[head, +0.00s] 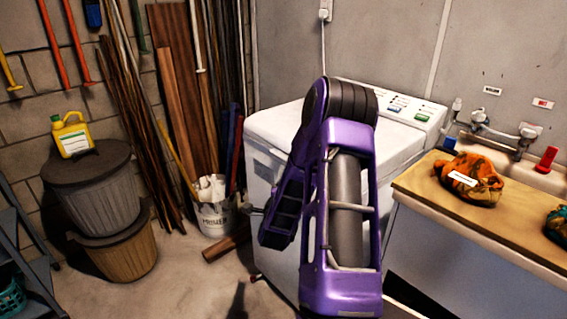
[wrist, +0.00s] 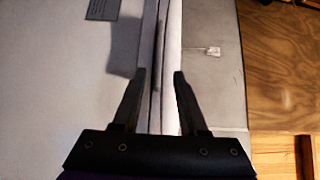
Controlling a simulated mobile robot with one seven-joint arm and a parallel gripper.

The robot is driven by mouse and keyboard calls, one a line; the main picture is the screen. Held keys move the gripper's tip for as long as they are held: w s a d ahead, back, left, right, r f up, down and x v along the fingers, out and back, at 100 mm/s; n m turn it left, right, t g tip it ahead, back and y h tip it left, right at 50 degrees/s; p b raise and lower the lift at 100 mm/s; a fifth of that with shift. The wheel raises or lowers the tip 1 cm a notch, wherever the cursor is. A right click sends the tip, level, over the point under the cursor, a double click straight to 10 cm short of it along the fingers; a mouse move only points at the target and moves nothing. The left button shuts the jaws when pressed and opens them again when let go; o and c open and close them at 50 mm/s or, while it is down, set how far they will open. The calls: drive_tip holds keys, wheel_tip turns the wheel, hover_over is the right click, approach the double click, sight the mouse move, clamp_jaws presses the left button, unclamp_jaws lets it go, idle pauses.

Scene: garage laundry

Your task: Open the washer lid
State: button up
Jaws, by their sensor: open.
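The white washer (head: 283,136) stands in the middle of the head view, behind my arm. Its lid (head: 402,137) lies flat and closed on top, partly hidden by my arm.
A wooden counter (head: 423,190) with a patterned cloth bundle (head: 478,185) adjoins the washer at right. A white bucket (head: 215,215), leaning planks (head: 170,95) and stacked bins (head: 95,190) stand at left. Some floor at front left is clear.

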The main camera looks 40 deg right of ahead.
sight(284, 161)
drive_tip(key=x, duration=0.9)
drive_tip(key=shift+w, duration=0.15)
clamp_jaws()
idle(1.0)
